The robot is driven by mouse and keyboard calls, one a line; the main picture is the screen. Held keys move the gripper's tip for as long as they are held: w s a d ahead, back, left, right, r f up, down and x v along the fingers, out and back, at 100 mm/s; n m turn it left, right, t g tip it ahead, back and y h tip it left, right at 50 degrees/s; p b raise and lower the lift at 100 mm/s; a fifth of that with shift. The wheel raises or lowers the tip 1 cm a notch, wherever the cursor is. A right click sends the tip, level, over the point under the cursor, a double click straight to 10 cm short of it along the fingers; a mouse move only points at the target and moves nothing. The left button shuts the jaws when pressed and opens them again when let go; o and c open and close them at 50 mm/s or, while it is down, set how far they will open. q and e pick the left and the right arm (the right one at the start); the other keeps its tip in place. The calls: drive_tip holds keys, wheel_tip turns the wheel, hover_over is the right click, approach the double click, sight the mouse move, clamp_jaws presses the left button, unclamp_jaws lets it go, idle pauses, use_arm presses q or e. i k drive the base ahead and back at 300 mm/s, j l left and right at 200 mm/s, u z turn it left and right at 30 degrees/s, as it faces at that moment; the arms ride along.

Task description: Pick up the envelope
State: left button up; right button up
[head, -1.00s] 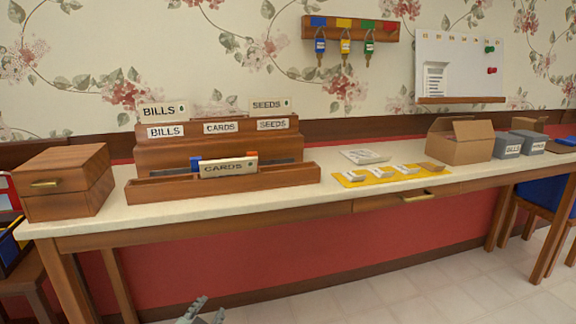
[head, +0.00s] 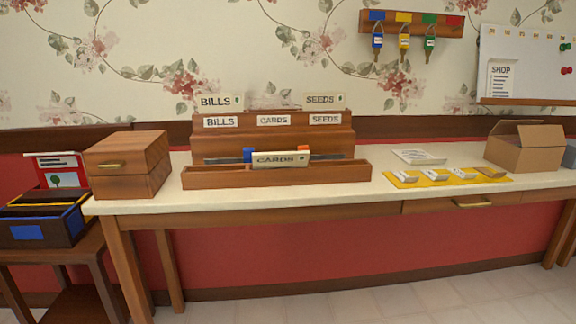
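A wooden letter sorter (head: 232,146) stands on the long table, with slots labelled BILLS, CARDS and SEEDS. A cream envelope-like piece marked BILLS (head: 221,102) stands up at its left, and another marked SEEDS (head: 325,101) at its right. A similar piece marked CARDS (head: 281,160) stands in the low front tray (head: 215,177), with blue and orange bits behind it. A flat whitish item (head: 419,157) lies on the table to the right; I cannot tell if it is an envelope. Neither of my grippers is in view.
A wooden box (head: 128,165) stands at the table's left end. A yellow mat (head: 437,180) with several small pieces and an open cardboard box (head: 525,148) are to the right. A dark bin (head: 42,226) sits on a low stand (head: 75,265) at left.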

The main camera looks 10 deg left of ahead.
sight(278, 160)
drive_tip(key=i+l+u, duration=0.1)
drive_tip(key=l, duration=0.2)
drive_tip(key=i+l+u, duration=0.2)
drive_tip(key=i+l, duration=0.15)
drive_tip(key=l, duration=0.3)
drive_tip(key=i+l+u, duration=0.1)
drive_tip(key=l, duration=0.2)
